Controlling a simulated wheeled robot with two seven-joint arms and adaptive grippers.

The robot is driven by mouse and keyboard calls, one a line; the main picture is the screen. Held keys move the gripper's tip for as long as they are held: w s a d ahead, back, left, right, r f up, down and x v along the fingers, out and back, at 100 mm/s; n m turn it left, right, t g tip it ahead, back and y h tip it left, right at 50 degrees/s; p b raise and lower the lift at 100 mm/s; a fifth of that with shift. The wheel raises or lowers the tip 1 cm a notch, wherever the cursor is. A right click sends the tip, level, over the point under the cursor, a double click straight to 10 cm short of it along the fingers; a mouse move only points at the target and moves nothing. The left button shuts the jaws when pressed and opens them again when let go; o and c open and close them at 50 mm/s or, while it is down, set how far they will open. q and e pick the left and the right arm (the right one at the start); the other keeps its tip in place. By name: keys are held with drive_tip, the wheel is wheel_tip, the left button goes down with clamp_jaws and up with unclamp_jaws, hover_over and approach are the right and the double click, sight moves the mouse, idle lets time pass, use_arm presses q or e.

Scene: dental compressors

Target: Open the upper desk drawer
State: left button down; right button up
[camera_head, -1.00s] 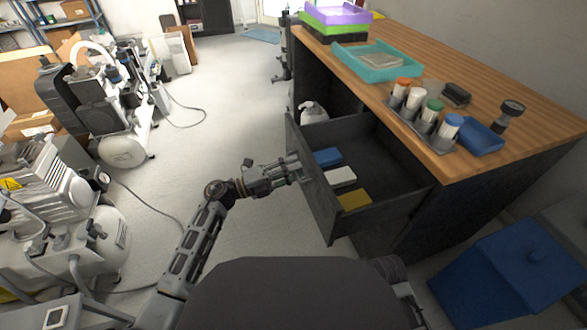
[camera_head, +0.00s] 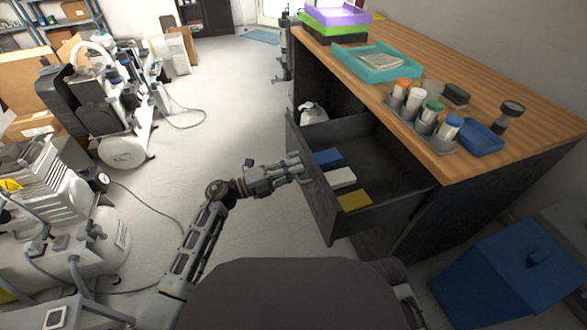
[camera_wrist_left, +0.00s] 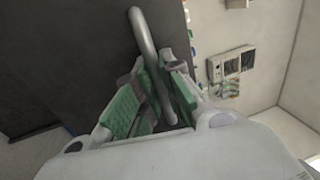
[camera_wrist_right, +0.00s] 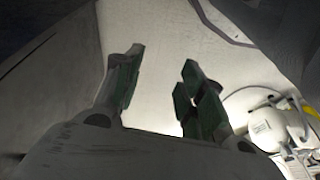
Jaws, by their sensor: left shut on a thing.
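The upper desk drawer (camera_head: 392,212) stands pulled well out of the dark desk in the head view. Inside lie a blue box (camera_head: 327,157), a white box (camera_head: 340,177) and a yellow box (camera_head: 354,200). My left gripper (camera_head: 294,168) is at the outer face of the drawer front. In the left wrist view its green-padded fingers (camera_wrist_left: 160,95) are shut on the grey bar handle (camera_wrist_left: 147,50) of the dark drawer front. My right gripper (camera_wrist_right: 158,90) shows in the right wrist view, its fingers apart with nothing between them.
The wooden desktop (camera_head: 450,70) carries a teal tray (camera_head: 345,65), a holder with several capped tubes (camera_head: 420,132) and a blue tray (camera_head: 482,137). A blue bin (camera_head: 505,275) stands at the right. Compressors (camera_head: 125,150) stand at the left, with clear floor between.

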sight(305, 167)
use_arm(q)
drive_tip(key=shift+f+p+x, duration=0.15)
drive_tip(key=shift+x, duration=0.7)
drive_tip(key=shift+f+p+x, duration=0.1)
drive_tip(key=shift+f+x, duration=0.05)
drive_tip(key=shift+x, duration=0.7)
drive_tip(key=shift+f+p+x, duration=0.15)
drive_tip(key=shift+f+x, duration=0.05)
drive_tip(key=shift+x, duration=0.65)
use_arm(e)
drive_tip(key=shift+s+d+f, duration=0.15)
drive_tip(key=shift+f, duration=0.55)
use_arm(q)
drive_tip(key=c, duration=1.5)
unclamp_jaws()
drive_tip(key=shift+c, duration=0.2)
use_arm(e)
drive_tip(key=shift+r, duration=0.25)
drive_tip(key=shift+f, duration=0.1)
use_arm(q)
drive_tip(key=v, duration=1.2)
